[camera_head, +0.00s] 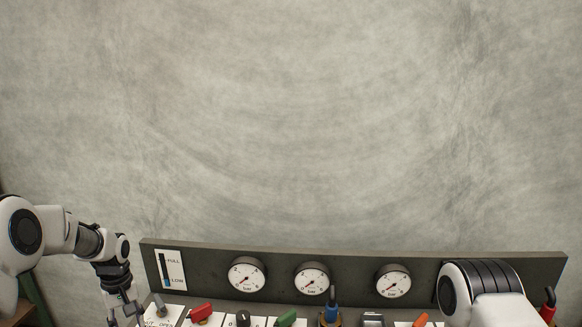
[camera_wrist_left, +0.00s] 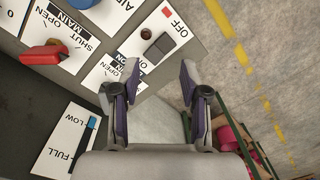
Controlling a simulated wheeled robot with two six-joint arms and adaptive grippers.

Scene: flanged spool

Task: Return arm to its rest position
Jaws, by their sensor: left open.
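My left arm (camera_head: 75,235) comes in from the left in the head view, bent down at the wrist. My left gripper (camera_head: 125,318) hangs at the left end of the control panel, cut off by the bottom edge. In the left wrist view the gripper (camera_wrist_left: 160,72) is open, its purple-padded fingers apart and nothing between them. A dark switch block (camera_wrist_left: 158,48) by an OFF/ON label lies just beyond the fingertips, apart from them as far as I can tell. My right arm (camera_head: 485,290) shows at the lower right; its gripper is out of view.
A grey panel (camera_head: 205,262) carries a level strip (camera_head: 169,270) and three gauges (camera_head: 247,277). A red handle (camera_head: 201,313), a green handle (camera_head: 286,318) and a blue-topped part (camera_head: 331,305) stand below. Floor with yellow lines (camera_wrist_left: 245,60) is beside the console. The wall area above is clear.

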